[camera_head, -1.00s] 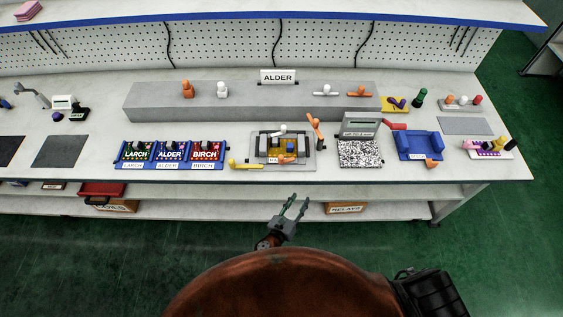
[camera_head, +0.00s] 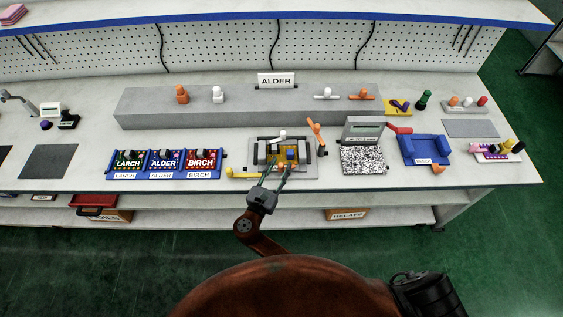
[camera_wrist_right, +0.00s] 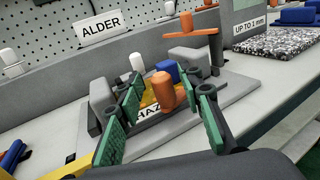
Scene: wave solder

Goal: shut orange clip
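The grey fixture (camera_head: 312,170) sits near the table's front edge with a yellow and blue part inside. An orange clip at its front shows in the right wrist view as an upright orange knob (camera_wrist_right: 162,90). A second orange clip (camera_head: 316,133) stands raised at the fixture's right; its bar and knob (camera_wrist_right: 190,34) show in the wrist view. A white clip (camera_head: 283,134) is at the back. My right gripper (camera_head: 279,166) is open over the fixture's front, its green-padded fingers (camera_wrist_right: 168,90) on either side of the front knob. Contact cannot be told. My left gripper is not in view.
A yellow clip (camera_head: 243,173) lies at the fixture's left front corner. Blue LARCH, ALDER and BIRCH bins (camera_head: 164,164) stand left. A grey gauge (camera_head: 362,131) with a speckled pad and a blue cradle (camera_head: 425,149) stand right. A long grey block (camera_head: 245,104) runs behind.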

